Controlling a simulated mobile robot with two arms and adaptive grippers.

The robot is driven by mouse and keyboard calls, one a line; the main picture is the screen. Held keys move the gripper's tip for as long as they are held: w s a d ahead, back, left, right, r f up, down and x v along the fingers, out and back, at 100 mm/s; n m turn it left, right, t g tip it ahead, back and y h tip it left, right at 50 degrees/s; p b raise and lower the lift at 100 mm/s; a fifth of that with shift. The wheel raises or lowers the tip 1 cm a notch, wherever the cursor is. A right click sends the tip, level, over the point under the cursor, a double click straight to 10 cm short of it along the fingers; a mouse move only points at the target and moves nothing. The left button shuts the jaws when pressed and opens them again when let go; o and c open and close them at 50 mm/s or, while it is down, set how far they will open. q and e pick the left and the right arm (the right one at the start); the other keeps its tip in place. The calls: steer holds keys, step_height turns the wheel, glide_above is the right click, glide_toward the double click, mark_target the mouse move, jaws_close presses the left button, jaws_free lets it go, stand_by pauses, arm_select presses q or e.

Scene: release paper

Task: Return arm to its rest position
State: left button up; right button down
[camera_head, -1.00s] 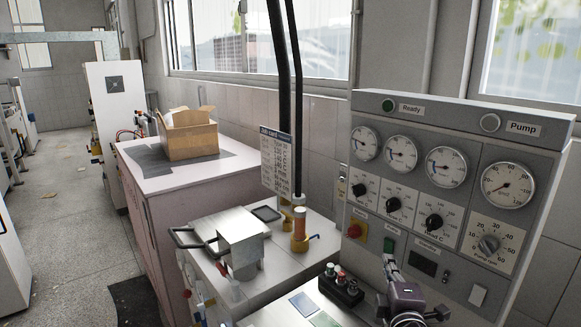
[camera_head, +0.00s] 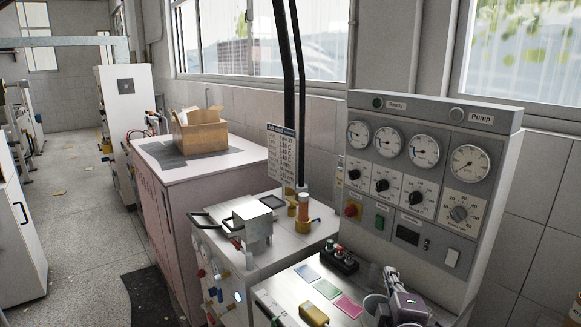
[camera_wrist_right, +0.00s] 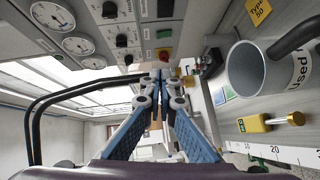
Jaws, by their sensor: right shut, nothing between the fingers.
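My right gripper (camera_head: 391,274) is at the lower right of the head view, in front of the gauge panel and above the bench. In the right wrist view its blue fingers (camera_wrist_right: 160,84) meet at their tips, shut with nothing between them. My left gripper is in neither current view.
The gauge panel (camera_head: 408,213) stands close behind the right gripper. A grey cup marked "Used" (camera_wrist_right: 247,70) is beside the fingers. Blue, green and pink cards (camera_head: 326,289) lie on the bench near a black switch block (camera_head: 340,262). A cardboard box (camera_head: 200,136) stands on a far cabinet.

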steer(key=s+f+m+g+y, duration=0.1)
steer(key=s+f+m+g, duration=0.85)
steer(key=s+f, duration=1.25)
steer(key=s+a+f+m+g+y, duration=0.1)
steer(key=s+a+m+g, duration=0.1)
steer(key=s, duration=0.6)
steer(key=s+a+f+m+g+y, duration=0.1)
steer(key=s+m+g, duration=0.1)
steer(key=s, duration=0.5)
steer(key=s+f+b, duration=0.3)
steer(key=f+b, duration=0.3)
steer(key=f, duration=2.7)
arm_select(q)
step_height(320, 180, down, 10)
steer(key=w+b, duration=0.1)
steer(key=b, duration=0.3)
steer(key=shift+w, duration=0.25)
arm_select(e)
steer(key=s+d+f+g, duration=0.2)
steer(key=s+d+f, duration=0.1)
steer(key=s+f, duration=1.3)
step_height(320, 180, down, 3)
steer(key=shift+s+f+n+h, duration=0.1)
steer(key=shift+s+n+h, duration=0.2)
steer(key=shift+n, duration=0.15)
